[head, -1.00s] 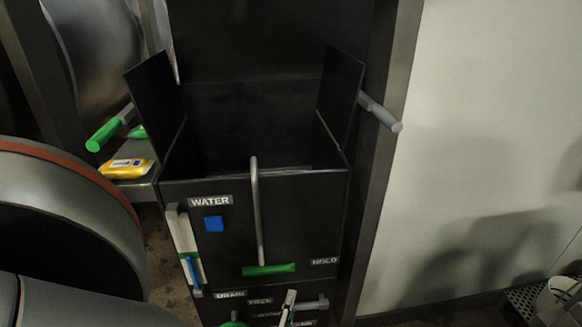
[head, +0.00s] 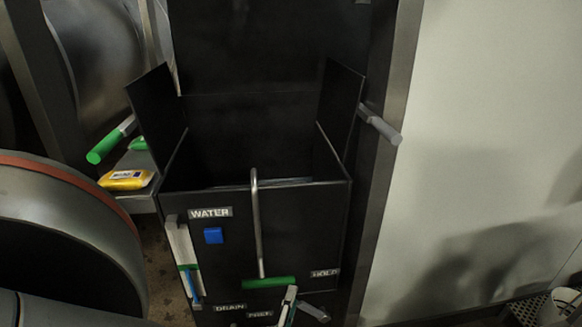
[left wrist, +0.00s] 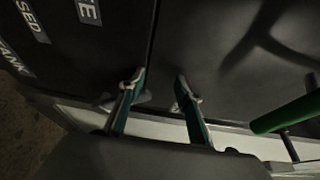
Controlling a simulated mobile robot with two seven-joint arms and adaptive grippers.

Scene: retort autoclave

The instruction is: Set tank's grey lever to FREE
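The black tank (head: 300,235) stands in the middle of the head view. Its grey lever (head: 315,312) sits low on the front, right of the FREE label (head: 260,314) and below the HOLD label (head: 325,273). It slopes slightly down to the right. My left gripper (head: 289,297) is just left of the lever, below the green bar handle (head: 270,283). The left wrist view shows this gripper (left wrist: 158,82) with its two fingers apart, close to the dark panel. Small grey parts show beside the fingertips; I cannot tell whether they touch the lever. My right gripper is not in view.
A green bar (left wrist: 285,115) lies close right of the fingers in the left wrist view. A WATER label (head: 210,213), a blue square (head: 214,236) and a white gauge (head: 184,250) are on the tank's left front. A yellow packet (head: 126,180) lies further left.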

